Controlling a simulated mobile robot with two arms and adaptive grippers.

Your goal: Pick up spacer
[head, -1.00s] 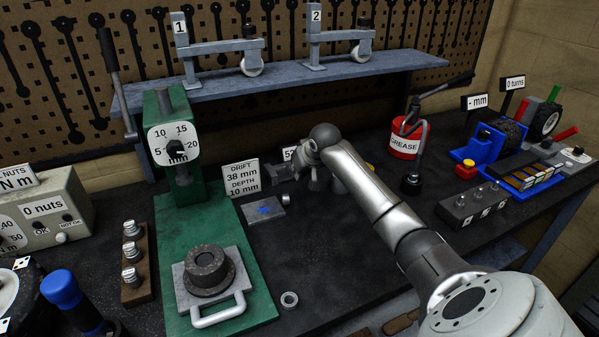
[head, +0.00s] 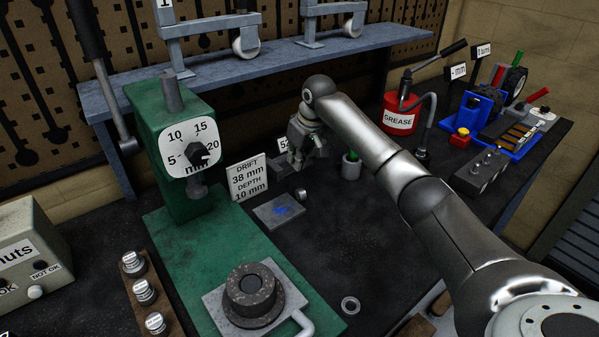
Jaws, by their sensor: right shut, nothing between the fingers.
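A small grey metal ring (head: 350,306) lies flat on the dark bench, right of the green press. A short grey cylinder (head: 300,194) stands beside a flat grey plate with a blue mark (head: 278,210). I cannot tell for sure which of these is the spacer. My right gripper (head: 297,163) is over the back of the bench, pointing down, shut and empty. It is behind the short cylinder and well away from the ring. It partly hides a small label there. My left gripper is not in view.
The green press (head: 180,160) with a dial stands left, a dark hub (head: 252,292) on its base. A drift-depth sign (head: 248,178) stands beside it. A red grease pot (head: 399,113) and green-topped item (head: 351,168) are right of my gripper.

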